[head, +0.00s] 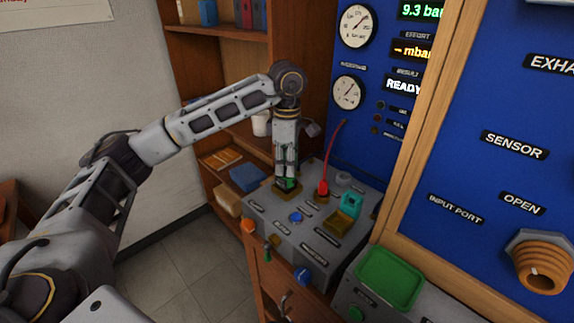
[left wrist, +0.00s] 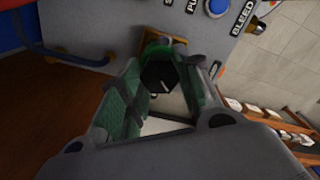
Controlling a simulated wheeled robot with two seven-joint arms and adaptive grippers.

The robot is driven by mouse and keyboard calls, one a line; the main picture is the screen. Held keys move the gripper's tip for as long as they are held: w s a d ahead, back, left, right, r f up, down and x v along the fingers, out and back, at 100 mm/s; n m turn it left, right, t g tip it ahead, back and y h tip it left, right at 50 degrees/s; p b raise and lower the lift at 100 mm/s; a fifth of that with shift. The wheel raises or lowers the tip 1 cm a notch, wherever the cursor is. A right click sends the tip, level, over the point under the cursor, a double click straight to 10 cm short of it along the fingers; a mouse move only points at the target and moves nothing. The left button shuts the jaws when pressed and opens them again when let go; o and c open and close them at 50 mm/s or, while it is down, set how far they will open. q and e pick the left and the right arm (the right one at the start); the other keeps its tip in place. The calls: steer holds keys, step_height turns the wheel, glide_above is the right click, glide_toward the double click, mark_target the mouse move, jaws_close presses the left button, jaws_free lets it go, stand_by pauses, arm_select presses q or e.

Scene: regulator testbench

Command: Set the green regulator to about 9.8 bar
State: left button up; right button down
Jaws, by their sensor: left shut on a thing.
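The green regulator (head: 289,183) stands on the grey console (head: 318,243), below my left gripper (head: 287,176). The gripper points down with its fingers around the regulator's knob and is shut on it. In the left wrist view the green regulator (left wrist: 160,72), with a black face, sits between the two fingers of my left gripper (left wrist: 165,95). The fingers hide part of the knob. The green pressure display (head: 421,10) reads 9.3 bar; its right end is cut off behind the wooden frame. My right gripper is not in view.
A red plug with a hose (head: 323,187) stands right of the regulator. A green tray (head: 390,278) lies at front right. A wooden shelf (head: 217,140) stands behind. The floor at left is clear.

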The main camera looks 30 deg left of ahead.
arm_select(q)
steer(key=shift+r+m, duration=0.1)
steer(key=shift+m, duration=1)
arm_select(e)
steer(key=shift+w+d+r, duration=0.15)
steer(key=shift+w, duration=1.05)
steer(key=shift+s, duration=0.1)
arm_select(q)
steer(key=o, duration=1)
steer(key=shift+o, duration=0.2)
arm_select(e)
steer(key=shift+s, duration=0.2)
arm_select(q)
step_height(320, 180, up, 12)
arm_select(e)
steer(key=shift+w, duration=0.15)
